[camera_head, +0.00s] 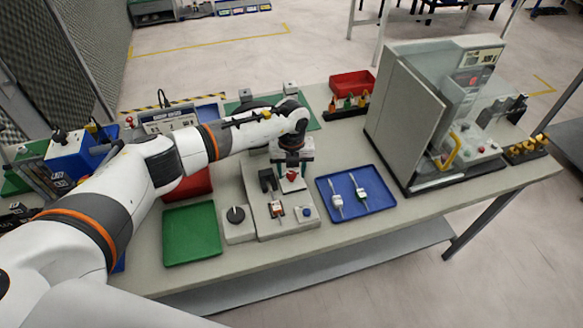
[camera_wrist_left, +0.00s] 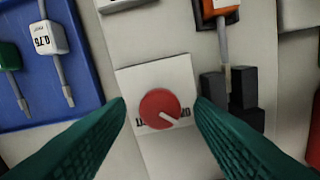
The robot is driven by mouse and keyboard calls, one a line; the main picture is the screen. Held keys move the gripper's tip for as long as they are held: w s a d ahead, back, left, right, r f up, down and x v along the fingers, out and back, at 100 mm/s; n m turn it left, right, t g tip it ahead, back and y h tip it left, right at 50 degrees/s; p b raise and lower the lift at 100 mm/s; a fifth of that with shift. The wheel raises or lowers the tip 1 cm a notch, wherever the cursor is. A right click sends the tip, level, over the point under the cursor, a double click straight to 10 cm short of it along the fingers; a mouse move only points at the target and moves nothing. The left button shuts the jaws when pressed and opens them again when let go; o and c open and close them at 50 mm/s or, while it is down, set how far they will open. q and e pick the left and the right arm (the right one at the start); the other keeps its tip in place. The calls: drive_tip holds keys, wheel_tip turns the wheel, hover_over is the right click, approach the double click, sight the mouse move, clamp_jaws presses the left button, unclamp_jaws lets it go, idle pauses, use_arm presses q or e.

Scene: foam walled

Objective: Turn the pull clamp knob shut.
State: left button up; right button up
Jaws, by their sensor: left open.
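The red knob (camera_head: 292,176) is round and sits on a pale plate of the grey fixture (camera_head: 252,190). In the left wrist view the red knob (camera_wrist_left: 158,107) carries a short white pointer that slants to the lower right. Dark lettering on the plate below it is partly covered by the knob. My left gripper (camera_head: 291,167) is above the knob, pointing down. Its green fingers (camera_wrist_left: 160,110) are open, one on each side of the knob in the left wrist view, with visible gaps. Whether they are down at knob height is unclear. My right gripper is not in view.
Black blocks (camera_wrist_left: 240,95) stand close beside the knob. An orange-and-white part (camera_head: 277,210) sits nearer the front. A grey machine (camera_head: 405,115) stands at the right back.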

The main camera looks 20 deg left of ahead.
use_arm(q)
drive_tip(key=c, duration=1)
drive_tip(key=shift+f+m+b, duration=0.15)
drive_tip(key=shift+m+b, duration=0.75)
drive_tip(key=shift+b, duration=0.25)
drive_tip(key=m+b, duration=1)
drive_tip(key=shift+d+m+b, duration=0.1)
drive_tip(key=shift+m+b, duration=0.25)
drive_tip(key=shift+m, duration=0.05)
drive_tip(key=m+b, duration=0.2)
drive_tip(key=m, duration=0.1)
drive_tip(key=shift+r+m+b, duration=0.2)
drive_tip(key=shift+m+b, duration=0.7)
drive_tip(key=shift+m, duration=0.3)
drive_tip(key=o, duration=1)
